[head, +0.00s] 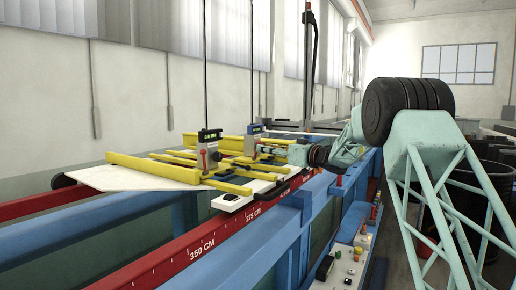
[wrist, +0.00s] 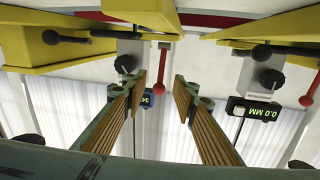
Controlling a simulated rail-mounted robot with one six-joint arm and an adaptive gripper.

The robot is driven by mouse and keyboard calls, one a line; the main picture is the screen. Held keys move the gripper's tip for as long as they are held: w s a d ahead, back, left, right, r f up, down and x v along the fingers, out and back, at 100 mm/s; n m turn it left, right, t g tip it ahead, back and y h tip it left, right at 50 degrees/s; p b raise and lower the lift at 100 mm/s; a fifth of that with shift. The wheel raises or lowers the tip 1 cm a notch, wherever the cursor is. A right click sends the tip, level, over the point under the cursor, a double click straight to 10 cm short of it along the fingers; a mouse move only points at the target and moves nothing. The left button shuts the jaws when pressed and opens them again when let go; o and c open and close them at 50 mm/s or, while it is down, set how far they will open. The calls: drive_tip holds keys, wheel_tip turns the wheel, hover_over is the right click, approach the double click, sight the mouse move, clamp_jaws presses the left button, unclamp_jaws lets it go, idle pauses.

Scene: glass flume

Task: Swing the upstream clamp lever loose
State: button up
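My gripper (wrist: 160,86) is open and empty in the wrist view, its two ribbed pads apart. A red lever with a ball end (wrist: 162,64) hangs in the gap between the fingertips, touching neither as far as I see. A second red lever (wrist: 306,101) is at the right, by a gauge reading 0.0 MM (wrist: 254,108). I cannot tell which lever is the upstream clamp lever. In the head view my gripper (head: 264,151) reaches leftward over the carriage; its fingertips are small there.
Two upright gauges, one with a green-lit display (head: 210,135) and one blue (head: 255,128), rise from the carriage with thin rods. Yellow beams (head: 150,169) surround them. A white board (head: 120,178) overhangs left. Black knobs (wrist: 125,63) sit close to the fingers.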

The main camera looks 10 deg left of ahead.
drive_tip(key=shift+p+x, duration=0.3)
drive_tip(key=shift+x, duration=2.2)
drive_tip(key=shift+c, duration=0.6)
clamp_jaws()
